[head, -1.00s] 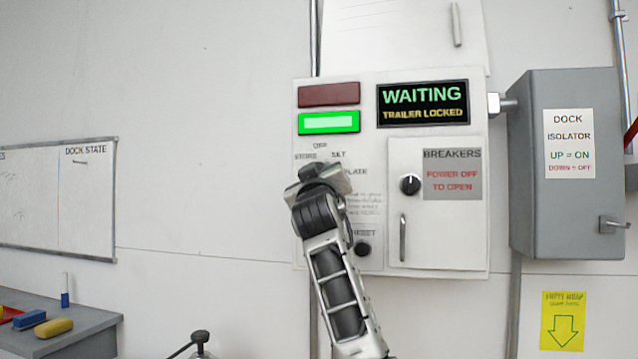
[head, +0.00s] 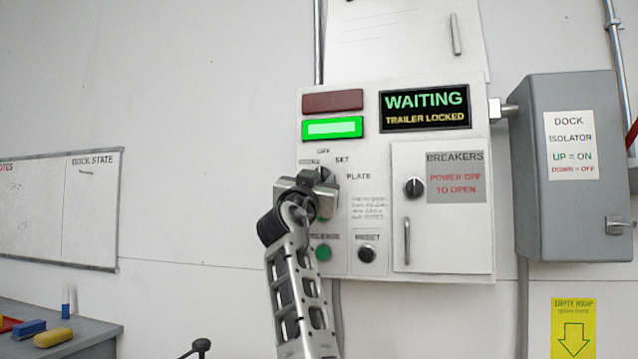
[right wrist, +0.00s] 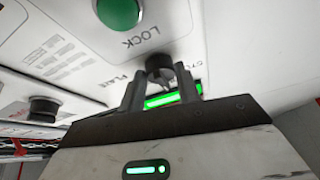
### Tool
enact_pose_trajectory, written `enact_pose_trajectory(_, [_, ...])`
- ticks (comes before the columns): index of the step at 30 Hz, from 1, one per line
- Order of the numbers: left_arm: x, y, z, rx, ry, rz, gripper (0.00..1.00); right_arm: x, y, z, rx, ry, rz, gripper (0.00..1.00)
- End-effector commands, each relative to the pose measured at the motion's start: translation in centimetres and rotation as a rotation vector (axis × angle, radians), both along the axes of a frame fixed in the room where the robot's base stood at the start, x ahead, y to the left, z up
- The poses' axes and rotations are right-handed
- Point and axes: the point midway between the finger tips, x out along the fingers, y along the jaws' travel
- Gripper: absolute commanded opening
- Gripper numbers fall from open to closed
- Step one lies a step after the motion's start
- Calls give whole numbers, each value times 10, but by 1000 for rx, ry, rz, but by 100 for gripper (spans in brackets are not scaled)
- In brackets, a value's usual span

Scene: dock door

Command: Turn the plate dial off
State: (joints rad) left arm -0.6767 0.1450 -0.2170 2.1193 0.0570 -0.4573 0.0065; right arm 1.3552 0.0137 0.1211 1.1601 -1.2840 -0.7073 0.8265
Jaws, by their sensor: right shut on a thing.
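The plate dial (head: 326,174) is a dark round knob on the left strip of the white control panel (head: 372,215), among the labels OFF, SET and PLATE. My right gripper (head: 318,184) covers much of it, so its pointer setting is unclear. In the right wrist view, the two fingers (right wrist: 160,88) of my right gripper stand on either side of the dark dial (right wrist: 160,66) and are shut on it. My left gripper is not in view.
A green button (head: 323,252) and a black RESET button (head: 367,254) sit below the dial. The lit green lamp (head: 333,128) and WAITING display (head: 424,106) are above. The breaker door (head: 440,240) with its black knob (head: 414,187) is to the right, beside the grey isolator box (head: 574,220).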

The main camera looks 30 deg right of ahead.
Motion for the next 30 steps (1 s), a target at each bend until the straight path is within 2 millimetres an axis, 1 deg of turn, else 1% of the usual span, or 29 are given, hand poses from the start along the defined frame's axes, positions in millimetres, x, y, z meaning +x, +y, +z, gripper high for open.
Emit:
enact_pose_trajectory(14, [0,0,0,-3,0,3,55,1,0,-1,13,-9,3,10])
enact_pose_trajectory(15, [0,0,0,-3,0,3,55,1,0,-1,13,-9,3,41])
enact_pose_trajectory(16, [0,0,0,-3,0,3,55,1,0,-1,13,-9,3,50])
enact_pose_trajectory(17, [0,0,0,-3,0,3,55,1,0,-1,13,-9,3,55])
enact_pose_trajectory(26, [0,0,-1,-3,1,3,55,0,1,-1,11,-10,2,55])
enact_pose_trajectory(30, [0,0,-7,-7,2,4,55,-7,10,-9,11,-10,2,55])
